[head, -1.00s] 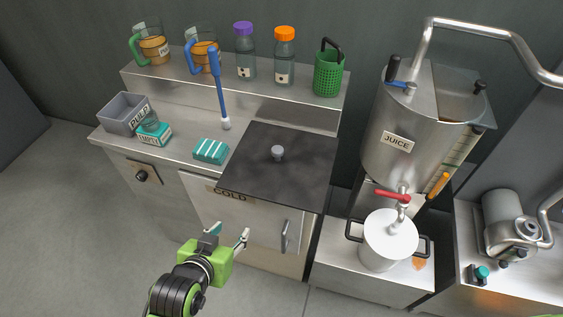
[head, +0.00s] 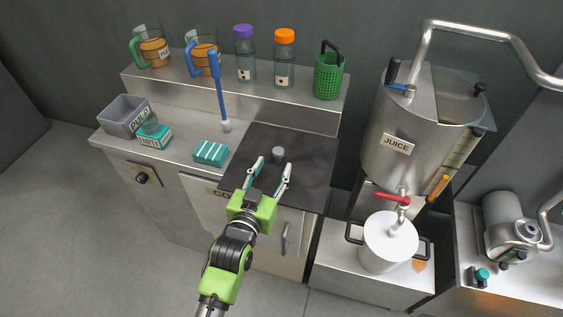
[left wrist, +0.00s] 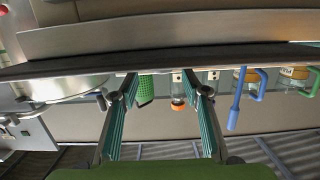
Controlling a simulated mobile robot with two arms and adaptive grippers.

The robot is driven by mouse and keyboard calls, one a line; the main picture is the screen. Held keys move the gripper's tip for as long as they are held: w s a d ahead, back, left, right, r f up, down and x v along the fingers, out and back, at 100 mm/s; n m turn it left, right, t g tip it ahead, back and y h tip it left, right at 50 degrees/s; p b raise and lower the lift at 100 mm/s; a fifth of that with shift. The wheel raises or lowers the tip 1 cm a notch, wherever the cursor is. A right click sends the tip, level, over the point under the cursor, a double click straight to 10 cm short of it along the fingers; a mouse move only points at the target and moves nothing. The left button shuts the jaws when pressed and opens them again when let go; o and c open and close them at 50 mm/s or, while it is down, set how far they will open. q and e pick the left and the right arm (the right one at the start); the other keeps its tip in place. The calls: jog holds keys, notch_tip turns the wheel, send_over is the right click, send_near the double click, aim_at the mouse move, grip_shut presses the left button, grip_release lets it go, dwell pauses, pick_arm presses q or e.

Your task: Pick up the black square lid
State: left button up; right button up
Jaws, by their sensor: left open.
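The black square lid (head: 315,165) lies flat on the steel counter above the cold cabinet. A grey round knob (head: 278,153) stands near its middle. My left gripper (head: 272,166) is open and empty over the front left part of the lid. Its two teal-lined fingers point toward the knob, with the tips just in front of it in the head view. I cannot tell the gap between fingertips and knob. The left wrist view is upside down and shows the spread fingers (left wrist: 158,90); I cannot make out the knob there. My right gripper is not in view.
A teal striped sponge-like block (head: 210,152) and a blue-handled tool (head: 218,95) are left of the lid. A shelf behind holds jugs, two bottles (head: 284,58) and a green basket (head: 328,75).

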aim_at(276, 159)
pick_arm(q)
jog(key=shift+a+f+x, duration=0.1)
jog(key=shift+f+x, duration=0.05)
jog(key=shift+x, duration=1.45)
jog(key=shift+a+f+x, duration=0.15)
jog(key=shift+x, duration=1.45)
jog(key=shift+c, duration=0.2)
grip_shut()
